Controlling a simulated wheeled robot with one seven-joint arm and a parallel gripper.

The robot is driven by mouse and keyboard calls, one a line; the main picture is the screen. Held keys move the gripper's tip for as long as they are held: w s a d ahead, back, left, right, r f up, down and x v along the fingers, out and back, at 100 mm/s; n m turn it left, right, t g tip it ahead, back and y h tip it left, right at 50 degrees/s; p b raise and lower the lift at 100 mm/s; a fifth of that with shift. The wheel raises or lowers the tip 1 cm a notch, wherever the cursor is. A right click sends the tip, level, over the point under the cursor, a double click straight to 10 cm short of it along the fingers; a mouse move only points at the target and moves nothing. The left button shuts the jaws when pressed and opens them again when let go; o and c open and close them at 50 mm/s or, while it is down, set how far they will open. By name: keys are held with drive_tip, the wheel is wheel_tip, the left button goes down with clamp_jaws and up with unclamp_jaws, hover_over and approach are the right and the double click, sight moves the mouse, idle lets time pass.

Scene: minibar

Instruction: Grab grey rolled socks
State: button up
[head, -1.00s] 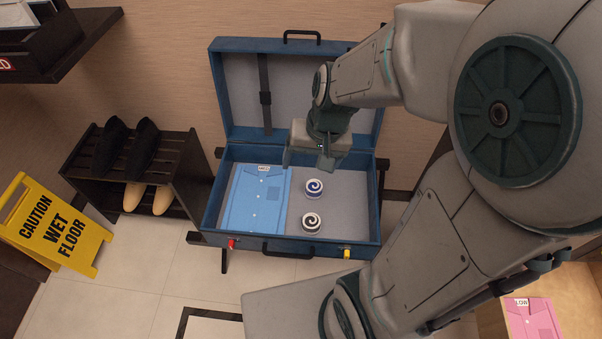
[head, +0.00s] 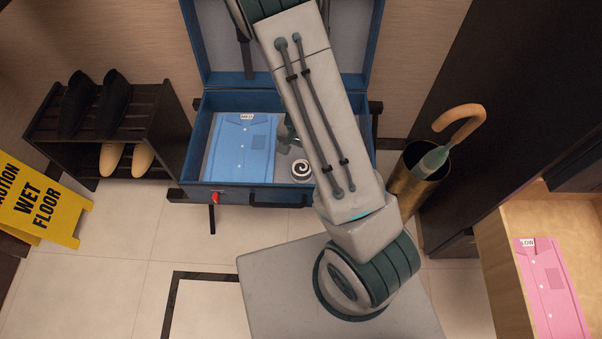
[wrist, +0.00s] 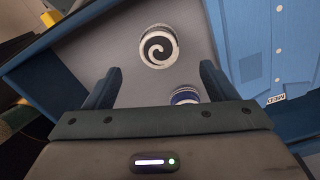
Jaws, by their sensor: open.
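The grey rolled socks, a roll with a dark grey-black and white spiral top (head: 301,170), lie in the open blue suitcase (head: 216,190), right of a folded blue shirt. In the wrist view the dark roll (wrist: 158,46) lies just beyond and between my fingertips, apart from them. A second roll, blue and white (wrist: 185,95), shows nearer my palm, partly hidden by my gripper; my arm hides it in the head view. My gripper (wrist: 160,70) is open and empty over the suitcase. In the head view my arm hides most of it.
The folded blue shirt (head: 242,147) fills the suitcase's left side. The raised lid (head: 218,60) stands behind. A shoe rack (head: 160,125) and yellow wet-floor sign (head: 40,205) are left. An umbrella stand (head: 412,182) and a drawer with a pink shirt (head: 552,285) are right.

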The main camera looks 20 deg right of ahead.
wheel_tip(320, 180, down, 12)
drive_tip(key=b, duration=0.4)
drive_tip(key=shift+d+r+b, duration=0.1)
drive_tip(key=shift+r+b, duration=0.1)
drive_tip(key=shift+b, duration=0.1)
drive_tip(key=c, duration=1.1)
